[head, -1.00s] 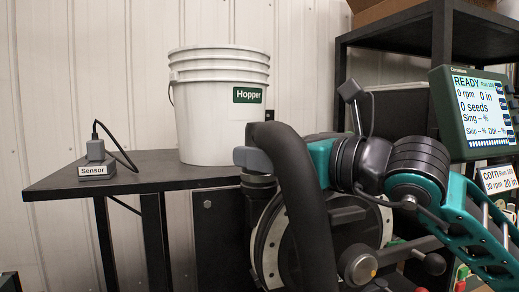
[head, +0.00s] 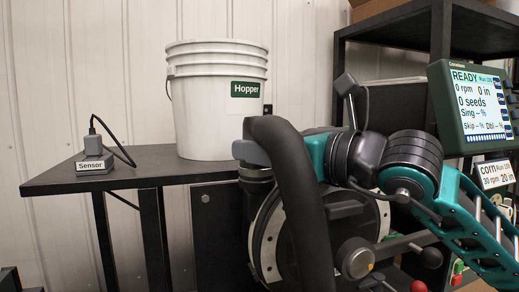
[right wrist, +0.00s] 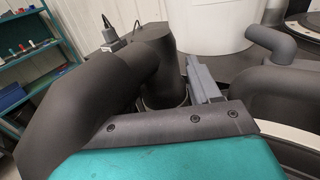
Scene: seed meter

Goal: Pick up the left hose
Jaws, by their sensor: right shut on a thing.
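The left hose (head: 292,195) is a thick black tube in the head view. It bends over at its top and runs down in front of the dark round meter housing (head: 265,240). My right gripper (head: 258,150) is at the hose's upper bend, with a grey finger showing on its left side. It is shut on the hose, which hides part of the fingers. In the right wrist view the hose (right wrist: 75,105) fills the left side and bends down beside the grey finger (right wrist: 205,80). I cannot tell whether its lower tip is seated in something. My left gripper is not in view.
A white Hopper bucket (head: 200,115) and a grey Sensor block (head: 95,163) stand on the black table (head: 120,177). A monitor (head: 480,105) is at the right. A black shelf frame (head: 440,50) stands behind. Another dark hose (right wrist: 285,90) shows in the right wrist view.

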